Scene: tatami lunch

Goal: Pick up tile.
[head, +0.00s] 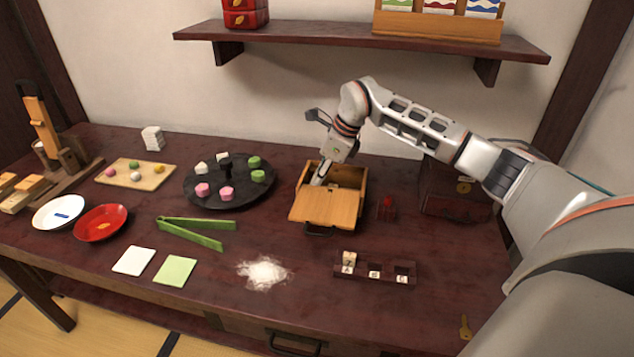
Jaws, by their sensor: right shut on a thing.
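My right gripper (320,180) reaches down into the open wooden box (358,182) near its left inner wall. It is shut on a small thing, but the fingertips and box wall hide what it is. No tile can be made out in the box. A dark rack (390,281) at the front right has several square places. My left gripper is not in view.
The box's lid (325,208) lies slanted at its front. A round black tray (205,202) with pink, green and white pieces stands left of it. Green tongs (195,230), white powder (263,273) and a dark red chest (455,203) are nearby. A wall shelf (350,47) hangs above.

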